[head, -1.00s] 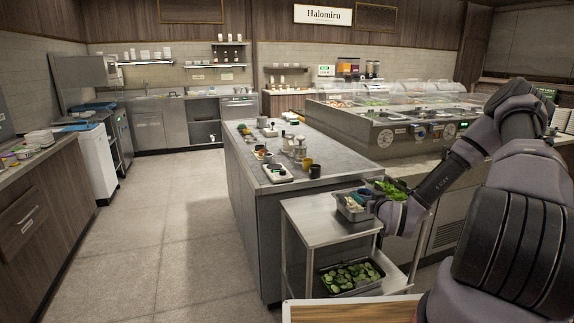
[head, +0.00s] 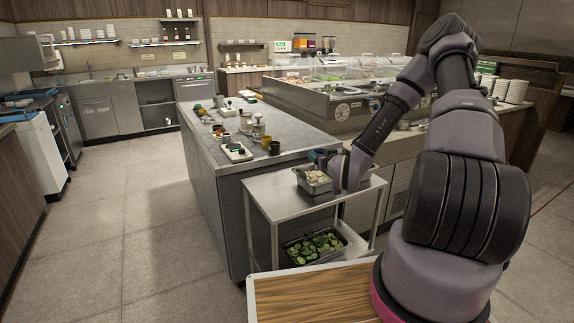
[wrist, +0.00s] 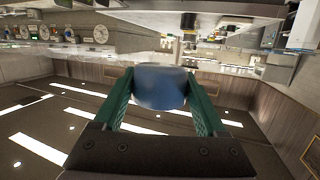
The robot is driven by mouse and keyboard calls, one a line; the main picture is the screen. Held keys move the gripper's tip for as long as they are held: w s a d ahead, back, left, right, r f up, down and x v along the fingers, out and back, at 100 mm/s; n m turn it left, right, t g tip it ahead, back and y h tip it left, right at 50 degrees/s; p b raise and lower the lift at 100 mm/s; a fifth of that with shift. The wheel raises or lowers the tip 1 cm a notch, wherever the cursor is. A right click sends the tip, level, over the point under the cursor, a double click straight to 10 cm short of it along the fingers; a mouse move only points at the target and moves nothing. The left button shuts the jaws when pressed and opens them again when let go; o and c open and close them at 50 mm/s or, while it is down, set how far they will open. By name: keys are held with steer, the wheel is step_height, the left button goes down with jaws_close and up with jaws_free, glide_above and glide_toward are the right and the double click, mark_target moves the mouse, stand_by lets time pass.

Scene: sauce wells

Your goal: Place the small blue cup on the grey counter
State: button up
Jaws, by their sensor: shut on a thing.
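The small blue cup (wrist: 158,88) is between the two green fingers of my gripper (wrist: 160,98) in the wrist view. My gripper is shut on it, and the cup is blurred. In the head view my gripper (head: 320,156) is small and partly hidden by my arm, above the steel cart by the near right end of the grey counter (head: 296,131). I cannot make out the cup clearly there.
Cups and small items, including a dark cup (head: 274,148) and a white-topped device (head: 236,152), stand along the counter. The steel cart (head: 270,195) holds a metal pan (head: 314,186) on top and a tray of green slices (head: 316,247) below. Open floor lies left.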

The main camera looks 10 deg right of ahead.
steer(key=n+y, duration=0.1)
steer(key=y, duration=0.1)
glide_above(291, 196)
step_height(291, 196, down, 9)
step_height(291, 196, down, 10)
steer(key=shift+f, duration=0.1)
steer(key=shift+f, duration=0.1)
steer(key=o, duration=1.5)
steer(key=shift+c, duration=0.2)
